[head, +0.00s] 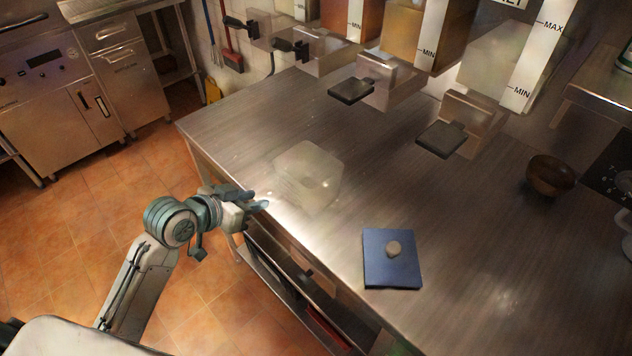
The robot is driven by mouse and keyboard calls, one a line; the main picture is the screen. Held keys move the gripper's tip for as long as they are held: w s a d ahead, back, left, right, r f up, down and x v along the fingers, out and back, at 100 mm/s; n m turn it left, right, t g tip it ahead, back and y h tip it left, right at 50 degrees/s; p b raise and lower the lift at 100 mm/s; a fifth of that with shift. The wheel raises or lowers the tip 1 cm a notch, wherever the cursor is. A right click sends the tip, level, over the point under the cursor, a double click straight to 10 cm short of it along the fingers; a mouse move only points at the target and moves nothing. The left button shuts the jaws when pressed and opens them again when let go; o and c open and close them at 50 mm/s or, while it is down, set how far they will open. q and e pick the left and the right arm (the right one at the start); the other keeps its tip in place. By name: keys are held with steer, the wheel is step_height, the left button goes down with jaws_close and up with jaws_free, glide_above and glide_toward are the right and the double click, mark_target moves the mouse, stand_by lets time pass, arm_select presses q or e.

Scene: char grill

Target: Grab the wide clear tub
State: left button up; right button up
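The wide clear tub (308,174) stands on the steel counter, near its front edge and left of the middle. It is see-through, with a pale, boxy shape. My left gripper (262,199) is at the counter's front edge, just left of the tub, with its fingers pointing toward it. The two fingertips show a gap between them, and nothing is seen in it. The fingers look close to the tub but apart from it. My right gripper does not show.
A brown bowl (550,175) sits at the far right. Dispensers with black levers (441,139) overhang the counter's back. The counter's middle (430,200) is clear.

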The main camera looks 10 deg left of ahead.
arm_select(q)
step_height(320, 180, up, 5)
steer(key=w+h, duration=0.1)
steer(key=w, duration=0.1)
steer(key=m+t+h, duration=0.1)
steer(key=m+h, duration=0.1)
glide_toward(289, 150)
steer(key=x, duration=0.2)
steer(key=p+x, duration=0.1)
steer(key=x, duration=0.2)
steer(key=shift+s+d, duration=0.2)
steer(key=shift+d, duration=0.1)
steer(key=shift+w+d+f+p, duration=0.15)
steer(key=shift+w+p, duration=0.35)
steer(key=shift+p, duration=0.1)
steer(key=p+x, duration=0.1)
steer(key=x, duration=0.3)
steer(key=shift+w+f, duration=0.1)
steer(key=shift+w, duration=0.1)
steer(key=shift+f, duration=0.1)
steer(key=shift+c, duration=0.2)
jaws_close()
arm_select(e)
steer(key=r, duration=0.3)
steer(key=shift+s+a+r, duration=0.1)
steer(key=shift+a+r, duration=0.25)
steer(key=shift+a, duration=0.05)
